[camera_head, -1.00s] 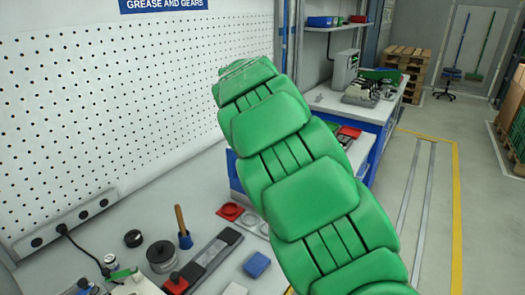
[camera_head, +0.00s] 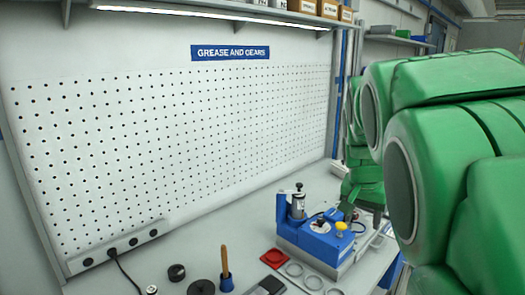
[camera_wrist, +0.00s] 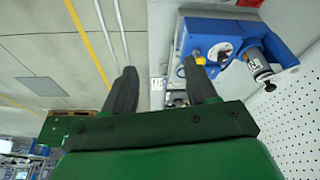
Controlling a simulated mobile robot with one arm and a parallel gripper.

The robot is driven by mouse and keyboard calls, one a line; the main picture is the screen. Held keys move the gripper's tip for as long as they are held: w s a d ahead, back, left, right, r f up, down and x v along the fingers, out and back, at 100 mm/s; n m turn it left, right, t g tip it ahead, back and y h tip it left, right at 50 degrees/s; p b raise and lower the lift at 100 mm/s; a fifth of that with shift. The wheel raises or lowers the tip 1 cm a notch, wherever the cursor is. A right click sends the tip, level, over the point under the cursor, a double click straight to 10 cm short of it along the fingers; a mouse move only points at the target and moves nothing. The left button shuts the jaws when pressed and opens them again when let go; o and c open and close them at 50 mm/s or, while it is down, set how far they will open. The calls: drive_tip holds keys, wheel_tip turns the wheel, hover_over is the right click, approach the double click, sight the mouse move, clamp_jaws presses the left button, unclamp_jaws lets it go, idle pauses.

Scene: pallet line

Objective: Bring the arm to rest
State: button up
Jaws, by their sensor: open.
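My green arm fills the right side of the head view, bent close to the camera. My gripper (camera_wrist: 162,80) shows in the wrist view with its two dark fingers spread apart. Nothing is between the fingers. The gripper is not clear in the head view, where the arm's near links cover much of that side.
A blue machine (camera_head: 322,243) stands on the grey bench beside the arm; it also shows in the wrist view (camera_wrist: 207,35), near the right finger. A pegboard (camera_head: 180,150) backs the bench.

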drive_tip(key=s+a+f+n+g, duration=0.1)
drive_tip(key=s+a+f+n, duration=0.1)
drive_tip(key=s, duration=0.8)
drive_tip(key=s+a+f+n+g+y, duration=0.1)
drive_tip(key=s+f, duration=0.4)
drive_tip(key=s, duration=0.6)
drive_tip(key=s+a+f+n+g+y, duration=0.1)
drive_tip(key=s+a, duration=0.4)
drive_tip(key=s, duration=0.6)
wheel_tip(320, 180, down, 3)
drive_tip(key=shift+a+r+n+g, duration=0.15)
drive_tip(key=shift+a+n+g, duration=0.1)
drive_tip(key=shift+n+g, duration=0.8)
drive_tip(key=shift+s, duration=0.1)
